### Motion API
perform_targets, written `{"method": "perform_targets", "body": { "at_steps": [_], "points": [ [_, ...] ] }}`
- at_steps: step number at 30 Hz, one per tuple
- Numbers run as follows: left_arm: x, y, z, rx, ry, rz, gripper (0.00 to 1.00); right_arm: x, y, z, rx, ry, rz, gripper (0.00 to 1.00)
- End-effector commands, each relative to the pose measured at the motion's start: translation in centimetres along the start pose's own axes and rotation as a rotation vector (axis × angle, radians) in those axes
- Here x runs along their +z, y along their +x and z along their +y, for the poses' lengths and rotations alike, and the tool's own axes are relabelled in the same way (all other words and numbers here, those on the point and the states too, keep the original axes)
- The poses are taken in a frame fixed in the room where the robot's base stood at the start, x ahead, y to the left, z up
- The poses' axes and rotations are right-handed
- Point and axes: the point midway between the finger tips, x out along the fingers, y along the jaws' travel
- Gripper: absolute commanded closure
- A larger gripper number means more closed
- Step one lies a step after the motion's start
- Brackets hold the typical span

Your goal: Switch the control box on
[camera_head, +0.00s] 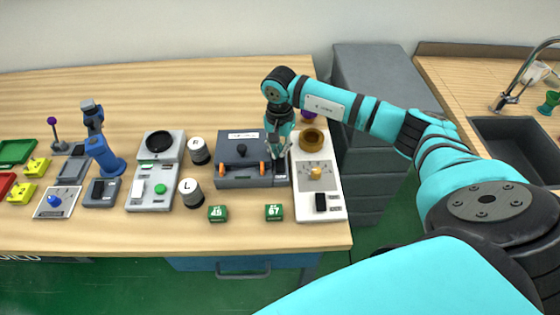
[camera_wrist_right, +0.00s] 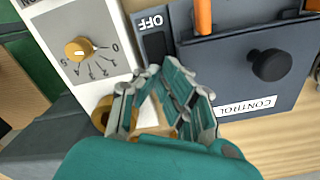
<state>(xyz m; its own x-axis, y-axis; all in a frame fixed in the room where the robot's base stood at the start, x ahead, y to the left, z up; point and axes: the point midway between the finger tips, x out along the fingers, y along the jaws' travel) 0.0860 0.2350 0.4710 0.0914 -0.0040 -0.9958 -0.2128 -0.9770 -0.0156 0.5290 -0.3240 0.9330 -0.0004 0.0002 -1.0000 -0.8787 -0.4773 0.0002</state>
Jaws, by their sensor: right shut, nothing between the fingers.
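The control box (camera_head: 232,180) is a dark grey case with orange handles and a black knob, right of the table's middle. In the wrist view its grey lid (camera_wrist_right: 225,60) bears a CONTROL label and the black knob. A dark switch (camera_wrist_right: 156,47) with an OFF label sits at its side. My right gripper (camera_head: 277,150) is above the box's right end, beside the white dial panel. In the wrist view the closed fingers (camera_wrist_right: 160,70) are empty and lie close to the switch; contact cannot be told. My left gripper is not in view.
A white panel (camera_head: 328,189) with a yellow knob, brass cup (camera_head: 312,139) and black switch stands right of the box. Two green cubes lie in front.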

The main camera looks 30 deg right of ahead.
Motion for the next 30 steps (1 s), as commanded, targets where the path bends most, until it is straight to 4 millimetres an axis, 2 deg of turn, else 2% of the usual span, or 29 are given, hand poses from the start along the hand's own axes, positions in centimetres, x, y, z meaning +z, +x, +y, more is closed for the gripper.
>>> {"method": "perform_targets", "body": {
  "at_steps": [30],
  "points": [
    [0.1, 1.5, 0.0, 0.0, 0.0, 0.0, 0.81, 0.0, 1.6, 0.0, 0.0, 0.001, 0.0, 1.0]
  ]
}}
